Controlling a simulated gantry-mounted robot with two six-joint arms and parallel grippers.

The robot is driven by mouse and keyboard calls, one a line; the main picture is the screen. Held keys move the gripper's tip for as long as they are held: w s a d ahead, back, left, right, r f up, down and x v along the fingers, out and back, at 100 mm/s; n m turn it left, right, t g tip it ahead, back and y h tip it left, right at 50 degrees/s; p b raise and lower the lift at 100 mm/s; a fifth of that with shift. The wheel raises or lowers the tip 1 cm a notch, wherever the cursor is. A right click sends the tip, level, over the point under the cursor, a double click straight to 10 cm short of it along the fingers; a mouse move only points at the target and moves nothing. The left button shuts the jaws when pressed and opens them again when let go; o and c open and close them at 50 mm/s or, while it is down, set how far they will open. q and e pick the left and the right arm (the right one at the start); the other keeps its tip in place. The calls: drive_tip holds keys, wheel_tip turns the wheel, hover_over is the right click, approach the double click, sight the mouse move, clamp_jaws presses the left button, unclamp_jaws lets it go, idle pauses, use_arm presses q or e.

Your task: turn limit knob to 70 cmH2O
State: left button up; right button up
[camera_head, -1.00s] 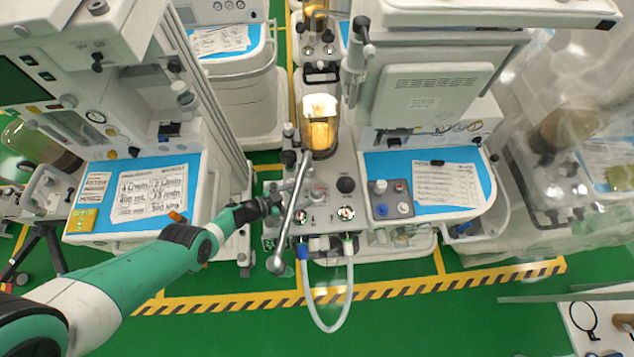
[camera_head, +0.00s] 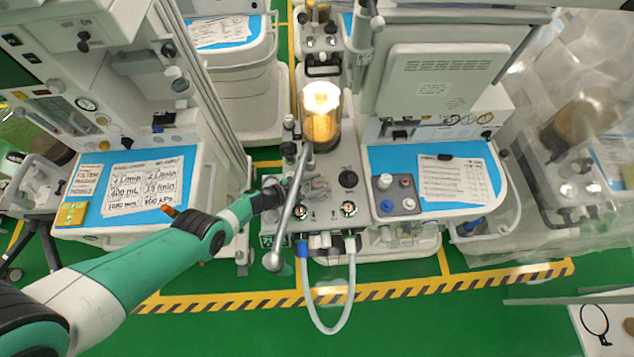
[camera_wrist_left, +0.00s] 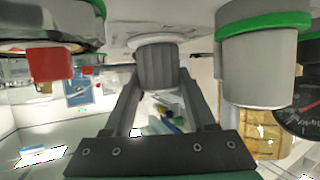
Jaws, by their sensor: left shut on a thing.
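The limit knob (camera_wrist_left: 157,68) is a dark grey ribbed cylinder below a pale collar in the left wrist view. My left gripper (camera_wrist_left: 160,95) is shut on it, one finger on each side. In the head view my left gripper (camera_head: 281,190) reaches in at the left side of the grey absorber unit (camera_head: 325,222), behind a slanting metal tube. The knob is hidden there by the gripper and tube. I cannot read any scale or pointer setting on the knob. My right gripper is not in view.
The slanting metal tube (camera_head: 290,215) passes close to my gripper. An amber canister (camera_head: 322,130) stands behind it, and a looped hose (camera_head: 350,292) hangs in front. A red part (camera_wrist_left: 48,65) and a grey green-ringed cylinder (camera_wrist_left: 257,65) flank the knob. Open green floor lies in front.

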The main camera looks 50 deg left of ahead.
use_arm(q)
drive_tip(key=c, duration=0.3)
drive_tip(key=shift+a+f+m+h+b, duration=0.1)
drive_tip(key=shift+f+m+h+b, duration=0.1)
drive_tip(key=shift+m+h+b, duration=0.55)
drive_tip(key=shift+c, duration=0.2)
drive_tip(key=m+g+h+b, duration=0.3)
drive_tip(key=b, duration=0.4)
drive_tip(key=m+g+h+b, duration=0.2)
drive_tip(key=m+h+b, duration=0.1)
drive_tip(key=b, duration=0.5)
drive_tip(key=shift+w+f+m+g+h, duration=0.15)
drive_tip(key=shift+m+g+h, duration=0.25)
drive_tip(key=shift+m, duration=0.25)
drive_tip(key=shift+r+g+b, duration=0.25)
drive_tip(key=shift+g+b, duration=0.15)
drive_tip(key=shift+b, duration=0.3)
drive_tip(key=shift+r, duration=0.1)
drive_tip(key=o, duration=1.4)
